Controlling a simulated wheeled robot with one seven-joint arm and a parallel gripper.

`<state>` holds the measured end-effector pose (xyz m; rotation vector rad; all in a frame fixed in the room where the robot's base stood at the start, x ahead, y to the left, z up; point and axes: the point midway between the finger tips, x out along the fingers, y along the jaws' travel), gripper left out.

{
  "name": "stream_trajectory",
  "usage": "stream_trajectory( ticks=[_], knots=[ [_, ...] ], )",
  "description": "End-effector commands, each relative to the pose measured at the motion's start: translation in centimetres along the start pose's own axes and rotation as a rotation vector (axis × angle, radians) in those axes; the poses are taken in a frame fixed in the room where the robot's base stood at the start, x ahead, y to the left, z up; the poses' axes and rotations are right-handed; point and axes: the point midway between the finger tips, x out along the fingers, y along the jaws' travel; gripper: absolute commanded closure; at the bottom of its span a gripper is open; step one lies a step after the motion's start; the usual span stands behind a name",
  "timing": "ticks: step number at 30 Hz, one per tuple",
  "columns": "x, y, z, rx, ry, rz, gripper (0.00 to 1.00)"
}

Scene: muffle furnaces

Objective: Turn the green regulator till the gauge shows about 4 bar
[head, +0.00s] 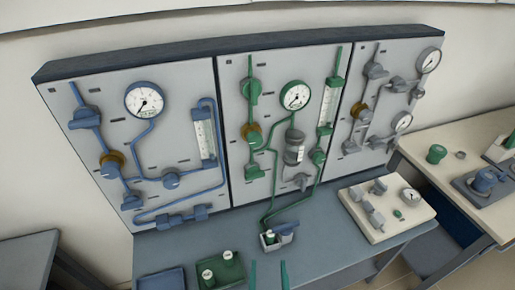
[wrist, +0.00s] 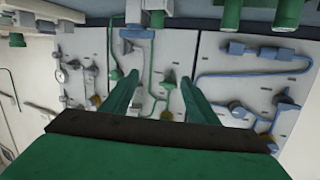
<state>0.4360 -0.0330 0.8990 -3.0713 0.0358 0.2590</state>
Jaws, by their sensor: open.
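My gripper (head: 268,275) shows as two green fingertips at the bottom edge, well in front of and below the panel. In the wrist view my gripper (wrist: 158,82) is open and empty, its fingers spread towards the middle panel. The wrist picture is upside down, and the gripper body hides the gauge.
A blue panel (head: 65,130) with its own gauge is on the left, a grey one (head: 365,80) on the right. The blue-grey bench (head: 330,235) below holds green and blue trays and a white block (head: 350,200) with fittings. A pale table (head: 455,137) is at right.

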Motion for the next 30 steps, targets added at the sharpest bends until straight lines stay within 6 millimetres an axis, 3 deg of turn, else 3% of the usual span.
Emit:
stream_trajectory(
  ticks=[1, 6, 15, 22, 25, 30],
  knots=[
    [1.6, 0.2, -1.6, -0.001, 0.019, -0.008, 0.46],
    [5.6, 0.4, -6.2, -0.019, 0.051, -0.060, 0.46],
    [10.4, -0.1, -15.9, -0.112, 0.123, -0.187, 0.46],
    [11.5, -0.7, -22.5, -0.217, 0.171, -0.277, 0.46],
    [11.5, -0.9, -24.2, -0.251, 0.184, -0.301, 0.46],
    [11.6, -1.2, -25.4, -0.279, 0.191, -0.320, 0.46]
  ],
)
